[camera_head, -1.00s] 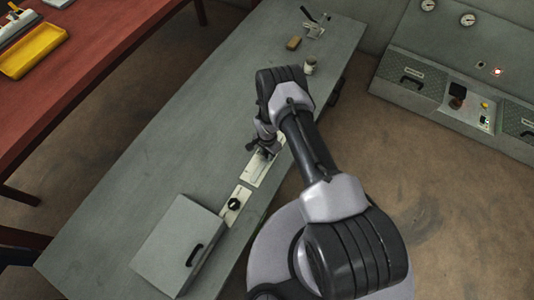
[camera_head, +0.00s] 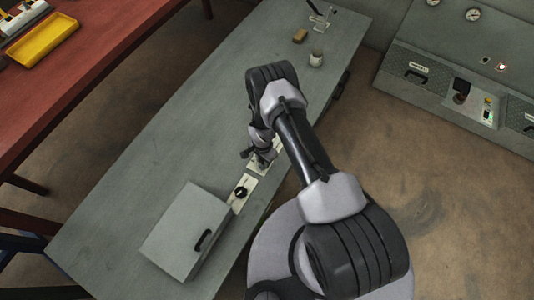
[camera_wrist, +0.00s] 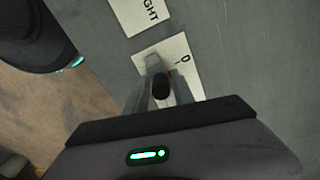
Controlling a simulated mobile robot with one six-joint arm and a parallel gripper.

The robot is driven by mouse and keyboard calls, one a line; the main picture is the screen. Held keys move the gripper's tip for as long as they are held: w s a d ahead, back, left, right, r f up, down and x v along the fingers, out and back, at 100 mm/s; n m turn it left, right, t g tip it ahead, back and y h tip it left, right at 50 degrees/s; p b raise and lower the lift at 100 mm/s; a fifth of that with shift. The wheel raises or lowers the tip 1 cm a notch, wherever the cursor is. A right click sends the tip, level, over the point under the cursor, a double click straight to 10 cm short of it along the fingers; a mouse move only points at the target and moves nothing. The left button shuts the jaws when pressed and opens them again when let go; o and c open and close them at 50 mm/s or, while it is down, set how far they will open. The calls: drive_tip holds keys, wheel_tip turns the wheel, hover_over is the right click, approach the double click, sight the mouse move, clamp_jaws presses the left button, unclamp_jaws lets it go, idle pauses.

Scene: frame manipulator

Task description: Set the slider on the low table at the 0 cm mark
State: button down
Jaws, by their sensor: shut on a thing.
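The slider's pale plate (camera_head: 256,169) lies on the grey low table (camera_head: 150,150), partly covered by my arm. In the wrist view the plate's end (camera_wrist: 172,47) shows a printed 0 with a short mark beside it. My gripper (camera_wrist: 161,88) is shut on the dark slider knob (camera_wrist: 161,86), close to the 0 end of the plate. Whether the knob lines up exactly with the 0 mark I cannot tell, as the fingers cover part of the scale. In the head view my gripper (camera_head: 261,157) is over the plate; the knob is hidden there.
A plate with a black dial (camera_head: 241,192) lies just past the 0 end; its lettering (camera_wrist: 140,12) ends in "GHT". A grey box with a handle (camera_head: 186,231) stands beyond it. A cup (camera_head: 316,59) and a brown block (camera_head: 300,36) stand at the table's far end.

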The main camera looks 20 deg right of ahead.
sight(261, 165)
drive_tip(key=shift+s+a, duration=0.45)
drive_tip(key=shift+a, duration=0.05)
drive_tip(key=c, duration=1.3)
unclamp_jaws()
drive_tip(key=shift+o, duration=0.2)
wheel_tip(261, 165, up, 18)
drive_tip(key=p, duration=0.6)
drive_tip(key=shift+f, duration=0.25)
